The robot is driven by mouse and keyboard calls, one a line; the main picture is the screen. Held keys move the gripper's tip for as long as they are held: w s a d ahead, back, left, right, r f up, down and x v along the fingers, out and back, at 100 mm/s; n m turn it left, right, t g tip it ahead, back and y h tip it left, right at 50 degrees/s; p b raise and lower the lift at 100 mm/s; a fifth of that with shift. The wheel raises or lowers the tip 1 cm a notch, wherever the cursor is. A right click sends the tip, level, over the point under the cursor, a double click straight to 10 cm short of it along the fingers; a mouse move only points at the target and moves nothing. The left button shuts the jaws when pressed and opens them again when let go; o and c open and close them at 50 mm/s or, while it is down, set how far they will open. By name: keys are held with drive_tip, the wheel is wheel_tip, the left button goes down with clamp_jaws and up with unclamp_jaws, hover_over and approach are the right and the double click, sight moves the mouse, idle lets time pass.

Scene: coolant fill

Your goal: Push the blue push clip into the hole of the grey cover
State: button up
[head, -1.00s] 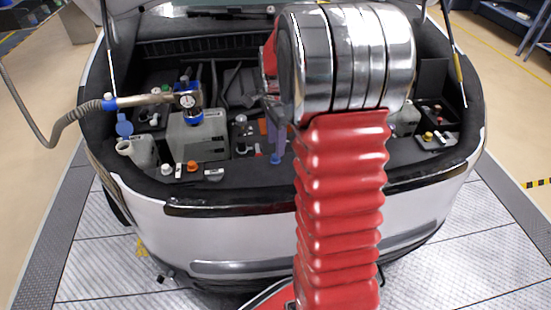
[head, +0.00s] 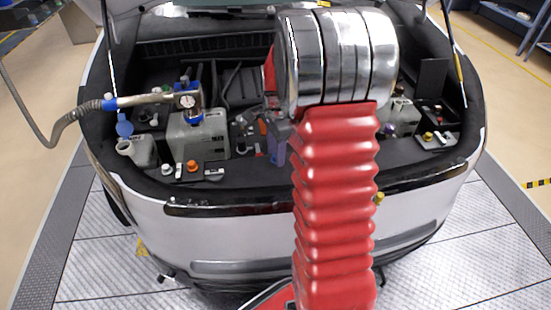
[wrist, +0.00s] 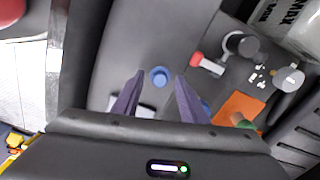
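The blue push clip (wrist: 160,76) shows as a small round blue head in the wrist view, against the dark grey cover (wrist: 150,40). My gripper (wrist: 160,75) has two purple fingers, apart, with their tips on either side of the clip and gaps visible on both sides. In the head view the gripper (head: 279,153) is low over the front of the engine bay, partly behind my red arm. The clip is hidden there. The hole is not visible, and I cannot tell whether the clip sits in it. The cover's front strip shows in the head view (head: 250,178).
A white coolant tank (head: 200,135) with a hose and gauge fitting (head: 187,100) stands left of the gripper. Small caps, one orange (head: 191,166), lie before it. In the wrist view, a red-tipped part (wrist: 197,60) and an orange piece (wrist: 238,105) lie right of the fingers.

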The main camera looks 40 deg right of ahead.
clamp_jaws()
idle(0.3)
wheel_tip(320, 180, up, 10)
idle(0.7)
idle(0.5)
